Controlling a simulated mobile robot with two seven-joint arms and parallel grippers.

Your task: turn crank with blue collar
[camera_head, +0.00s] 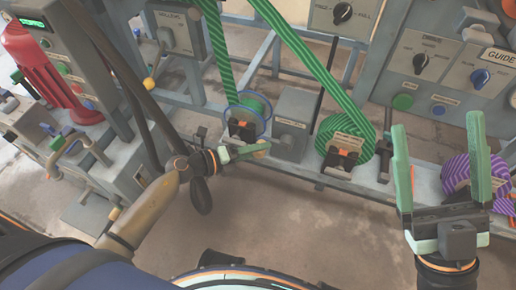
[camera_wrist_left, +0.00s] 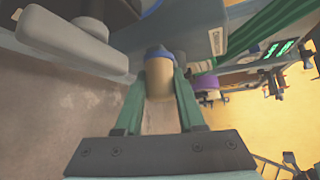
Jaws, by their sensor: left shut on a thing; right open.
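My left gripper (camera_head: 248,150) is shut on the tan crank handle (camera_head: 262,147) in front of the machine's lower rail. In the left wrist view the handle (camera_wrist_left: 158,78) sits between the two green fingers, with the blue collar (camera_wrist_left: 157,52) just beyond their tips. The collar cannot be made out clearly in the head view. My right gripper (camera_head: 438,125) is open and empty at the right, fingers pointing up, in front of the machine.
A green striped coil (camera_head: 345,135), a blue-rimmed green spool (camera_head: 248,108) and a purple striped coil (camera_head: 458,170) sit along the rail. A grey box (camera_head: 298,108) stands beside the handle. A red part (camera_head: 38,65) stands at left. The floor in front is clear.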

